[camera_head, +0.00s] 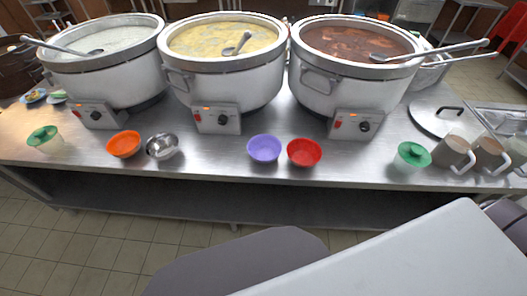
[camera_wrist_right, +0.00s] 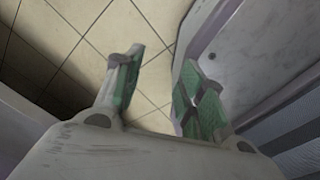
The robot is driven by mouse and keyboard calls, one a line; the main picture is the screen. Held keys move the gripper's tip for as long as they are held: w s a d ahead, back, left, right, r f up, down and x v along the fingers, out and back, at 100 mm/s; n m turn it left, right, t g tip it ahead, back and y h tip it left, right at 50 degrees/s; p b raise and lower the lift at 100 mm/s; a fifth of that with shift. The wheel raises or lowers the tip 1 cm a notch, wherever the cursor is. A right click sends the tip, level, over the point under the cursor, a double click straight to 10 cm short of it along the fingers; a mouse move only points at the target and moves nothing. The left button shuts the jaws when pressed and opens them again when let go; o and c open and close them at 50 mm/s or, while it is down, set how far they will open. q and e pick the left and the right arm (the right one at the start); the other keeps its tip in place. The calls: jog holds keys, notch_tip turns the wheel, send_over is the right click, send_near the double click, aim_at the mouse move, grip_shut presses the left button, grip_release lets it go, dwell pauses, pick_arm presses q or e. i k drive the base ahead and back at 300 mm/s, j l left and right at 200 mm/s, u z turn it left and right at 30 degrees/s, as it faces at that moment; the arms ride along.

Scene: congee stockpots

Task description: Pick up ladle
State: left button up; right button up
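Three large white stockpots stand in a row on a steel table in the head view. A metal ladle (camera_head: 75,49) lies in the left pot (camera_head: 105,76) of white congee, its handle over the left rim. A second ladle (camera_head: 238,45) rests in the middle pot (camera_head: 225,75) of yellow congee. A third ladle (camera_head: 430,50) lies in the right pot (camera_head: 335,85) of reddish-brown congee, its handle out to the right. My right gripper (camera_wrist_right: 162,72) shows in the right wrist view, open and empty above the tiled floor, away from the ladles. My left gripper is in neither view.
Along the table's front (camera_head: 225,160) stand orange (camera_head: 124,144), steel (camera_head: 162,146), purple (camera_head: 264,149) and red (camera_head: 304,153) bowls. A grey surface beside my right gripper is close.

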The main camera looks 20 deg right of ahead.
aim_at(375, 58)
jog(key=z, duration=1.65)
jog(key=i+l+u, duration=0.15)
jog(key=l, duration=0.2)
jog(key=i+l+u, duration=0.2)
jog(key=l, duration=0.2)
jog(key=i+l+u, duration=0.15)
jog(key=l, duration=0.25)
jog(key=i+l+u, duration=0.2)
jog(key=l, duration=0.2)
jog(key=l+u, duration=0.15)
jog(key=l, duration=0.25)
jog(key=i+l+u, duration=0.2)
jog(key=l, duration=0.3)
jog(key=k+j, duration=0.05)
